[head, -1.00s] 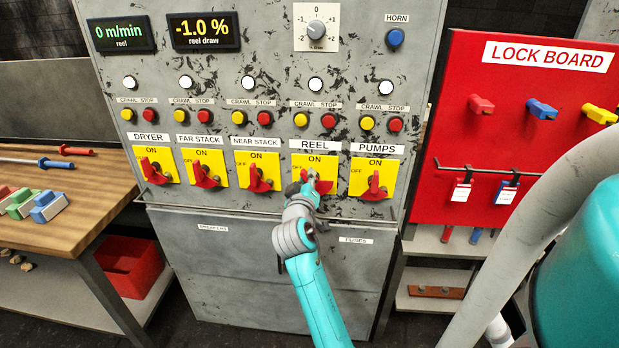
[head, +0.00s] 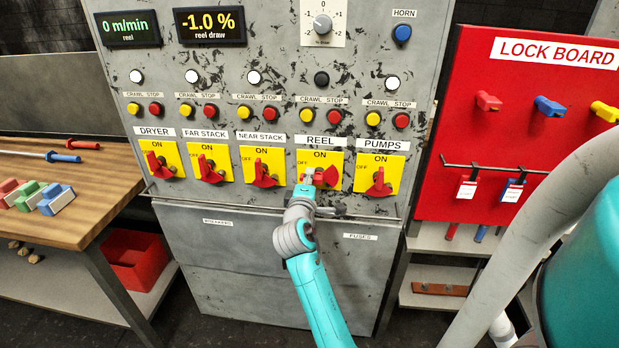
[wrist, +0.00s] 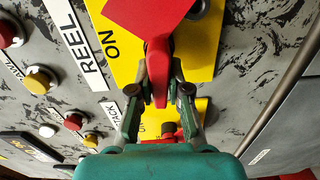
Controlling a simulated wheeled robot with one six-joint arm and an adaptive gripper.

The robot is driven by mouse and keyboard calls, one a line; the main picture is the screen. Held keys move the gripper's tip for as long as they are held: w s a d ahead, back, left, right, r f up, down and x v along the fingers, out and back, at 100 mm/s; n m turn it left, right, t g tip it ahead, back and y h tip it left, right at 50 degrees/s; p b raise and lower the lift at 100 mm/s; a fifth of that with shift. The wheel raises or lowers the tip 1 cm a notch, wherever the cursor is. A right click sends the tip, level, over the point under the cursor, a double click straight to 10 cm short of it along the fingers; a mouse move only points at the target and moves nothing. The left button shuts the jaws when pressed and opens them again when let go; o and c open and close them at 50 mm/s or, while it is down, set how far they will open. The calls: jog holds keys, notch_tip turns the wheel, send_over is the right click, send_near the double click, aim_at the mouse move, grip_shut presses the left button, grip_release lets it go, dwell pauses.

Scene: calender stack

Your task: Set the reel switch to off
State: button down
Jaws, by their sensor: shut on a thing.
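The reel switch has a red handle (head: 330,176) on a yellow plate (head: 333,160) under the REEL label. In the wrist view the red handle (wrist: 157,70) lies between the fingers of my gripper (wrist: 158,100), which is shut on it. The handle points to the left side of the plate, where the OFF mark is. In the head view my gripper (head: 309,180) covers the handle's end. The lamp (head: 321,79) above the reel switch is dark.
Similar red switches, such as near stack (head: 265,175) and pumps (head: 379,183), sit close on either side. A lock board (head: 450,130) stands right, a wooden bench (head: 60,225) left. The reel display (head: 130,29) reads 0 m/min.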

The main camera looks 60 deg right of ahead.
jog(key=shift+f+n, duration=0.15)
jog(key=shift+n, duration=0.35)
jog(key=c, duration=1.1)
grip_release()
jog(key=v, duration=1.2)
